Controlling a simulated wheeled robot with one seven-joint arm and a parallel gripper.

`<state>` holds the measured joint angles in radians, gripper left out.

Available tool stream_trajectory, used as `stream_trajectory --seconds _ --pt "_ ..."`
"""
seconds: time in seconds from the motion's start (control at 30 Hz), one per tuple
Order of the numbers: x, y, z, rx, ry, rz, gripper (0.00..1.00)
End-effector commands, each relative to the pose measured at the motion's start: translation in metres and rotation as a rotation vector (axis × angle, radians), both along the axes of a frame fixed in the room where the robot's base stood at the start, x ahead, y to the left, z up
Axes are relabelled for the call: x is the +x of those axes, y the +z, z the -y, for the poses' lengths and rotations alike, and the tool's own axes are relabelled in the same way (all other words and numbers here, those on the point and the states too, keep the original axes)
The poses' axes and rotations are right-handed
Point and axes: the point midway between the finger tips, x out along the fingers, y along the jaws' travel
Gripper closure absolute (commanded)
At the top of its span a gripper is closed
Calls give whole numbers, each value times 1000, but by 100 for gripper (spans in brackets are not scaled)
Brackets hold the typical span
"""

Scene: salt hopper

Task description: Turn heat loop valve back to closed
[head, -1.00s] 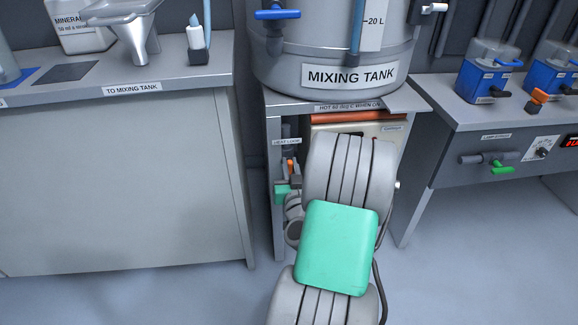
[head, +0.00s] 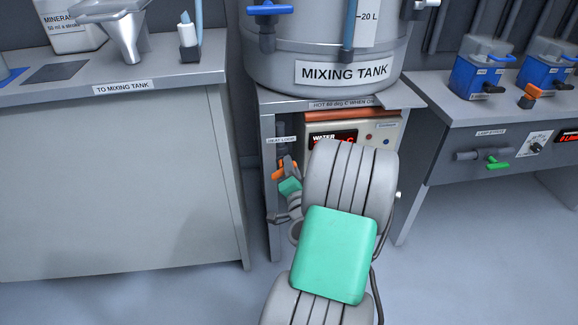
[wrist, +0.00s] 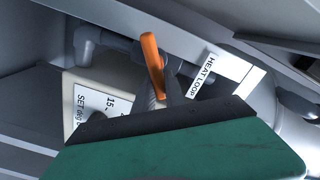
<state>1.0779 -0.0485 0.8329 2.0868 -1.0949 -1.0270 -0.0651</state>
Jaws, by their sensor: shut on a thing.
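The heat loop valve's orange handle (head: 277,173) shows under the mixing tank, in the narrow left bay of the stand below the HEAT LOOP label (head: 281,141). In the head view it points out to the left. In the wrist view the orange handle (wrist: 152,62) runs down to my fingertips, and the HEAT LOOP label (wrist: 203,74) is beside it. My gripper (head: 287,174) is tilted and shut on the handle.
A heater panel with a red WATER display (head: 332,137) sits right of the valve, partly behind my arm. The stand's left leg (head: 270,210) is close to my gripper. The mixing tank (head: 330,60) stands above. The floor between the benches is open.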

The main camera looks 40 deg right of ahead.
Motion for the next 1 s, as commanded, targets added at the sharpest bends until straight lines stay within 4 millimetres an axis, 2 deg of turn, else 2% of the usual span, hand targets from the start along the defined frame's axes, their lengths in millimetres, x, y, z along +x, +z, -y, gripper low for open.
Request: stream_trajectory --seconds 0.5,1.0 --pt "-3 -11 4 354 -2 241 100" --pt "-3 -14 4 473 -1 323 100"
